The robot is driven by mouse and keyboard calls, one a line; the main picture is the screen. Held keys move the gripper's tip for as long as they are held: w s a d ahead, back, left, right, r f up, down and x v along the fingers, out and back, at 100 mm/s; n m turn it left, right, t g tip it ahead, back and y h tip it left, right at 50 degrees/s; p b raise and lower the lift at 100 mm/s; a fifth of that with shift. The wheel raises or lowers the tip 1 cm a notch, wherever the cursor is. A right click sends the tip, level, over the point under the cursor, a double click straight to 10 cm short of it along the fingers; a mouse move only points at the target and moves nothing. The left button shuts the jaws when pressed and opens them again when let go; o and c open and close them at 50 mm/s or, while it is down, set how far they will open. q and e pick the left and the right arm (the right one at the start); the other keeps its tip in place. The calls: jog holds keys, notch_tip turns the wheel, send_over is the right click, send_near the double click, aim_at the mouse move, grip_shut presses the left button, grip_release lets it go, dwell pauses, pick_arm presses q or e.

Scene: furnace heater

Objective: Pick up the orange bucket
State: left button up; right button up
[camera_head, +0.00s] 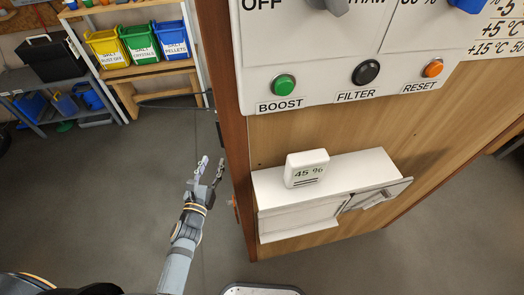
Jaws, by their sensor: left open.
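I see no orange bucket that I can make out in this view. My left gripper (211,167) is open and empty. It is over the grey floor, just left of the wooden cabinet's edge and well in front of the bins. My right gripper is not in view.
A wooden cabinet (440,140) with a control panel (322,92) fills the right. A white shelf box (300,222) on it bears a humidity meter (307,168). A dark metal rack (50,112) with blue bins stands far left. The grey floor (90,200) is clear.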

aim_at(222, 143)
pick_arm(q)
jog(key=w+p, duration=0.1)
jog(key=w, duration=0.2)
jog(key=w+d+p, duration=0.1)
jog(key=w, duration=0.2)
jog(key=w+p, duration=0.1)
jog(key=w, duration=0.3)
jog(key=shift+d+r, duration=0.25)
jog(key=shift+d, duration=0.15)
jog(key=shift+w, duration=0.25)
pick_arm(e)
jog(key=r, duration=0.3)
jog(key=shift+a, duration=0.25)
pick_arm(q)
jog(key=shift+s, duration=0.1)
jog(key=shift+c, duration=1.1)
grip_shut()
